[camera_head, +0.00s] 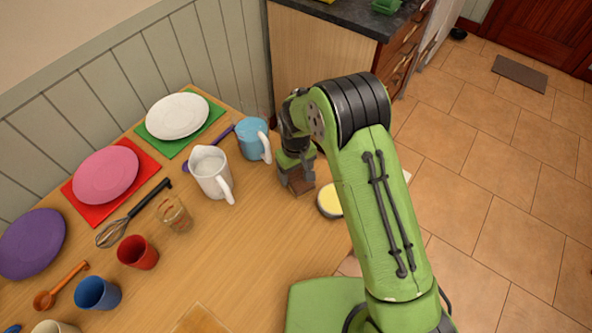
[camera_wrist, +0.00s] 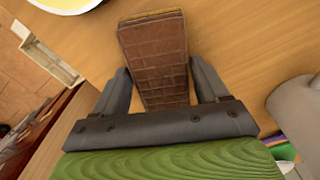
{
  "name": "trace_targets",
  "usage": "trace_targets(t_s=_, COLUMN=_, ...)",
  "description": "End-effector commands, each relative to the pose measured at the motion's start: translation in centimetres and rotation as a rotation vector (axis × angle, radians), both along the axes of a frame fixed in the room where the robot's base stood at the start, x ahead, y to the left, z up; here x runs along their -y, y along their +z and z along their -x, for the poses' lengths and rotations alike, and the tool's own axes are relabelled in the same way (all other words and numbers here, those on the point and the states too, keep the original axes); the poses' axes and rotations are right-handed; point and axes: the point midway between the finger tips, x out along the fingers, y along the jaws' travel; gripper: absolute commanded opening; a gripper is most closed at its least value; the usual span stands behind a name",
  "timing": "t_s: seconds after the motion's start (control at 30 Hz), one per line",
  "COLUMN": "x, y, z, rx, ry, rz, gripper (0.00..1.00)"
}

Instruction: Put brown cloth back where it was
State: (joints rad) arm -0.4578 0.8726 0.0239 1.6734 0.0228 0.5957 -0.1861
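The brown cloth (camera_wrist: 155,55) is a stiff-looking, folded brown block with a grid texture. In the wrist view it lies between the two fingers of my gripper (camera_wrist: 160,72), which appear to touch it on both sides. In the head view my gripper (camera_head: 297,165) points down at the right part of the table, with the cloth (camera_head: 299,182) at its tips. I cannot tell whether the cloth rests on the table or is slightly above it.
A yellow-topped round dish (camera_head: 329,202) is right of my gripper, partly behind my arm. A white pitcher (camera_head: 211,173) and a blue mug (camera_head: 253,138) stand to its left. Plates, cups and utensils fill the table's left. Bare wood (camera_head: 262,240) lies in front.

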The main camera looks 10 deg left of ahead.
Motion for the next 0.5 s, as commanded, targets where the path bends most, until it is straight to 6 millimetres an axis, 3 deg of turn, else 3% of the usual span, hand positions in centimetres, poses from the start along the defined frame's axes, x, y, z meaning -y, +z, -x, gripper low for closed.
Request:
trace_targets(t_s=0.13, x=0.0, y=0.1, z=0.0, rx=0.0, ry=0.0, rz=0.0, gripper=0.94)
trace_targets(t_s=0.37, x=0.0, y=0.1, z=0.0, rx=0.0, ry=0.0, rz=0.0, gripper=0.94)
trace_targets(t_s=0.5, x=0.0, y=1.6, z=-0.1, rx=0.003, ry=0.0, rz=-0.001, gripper=0.94)
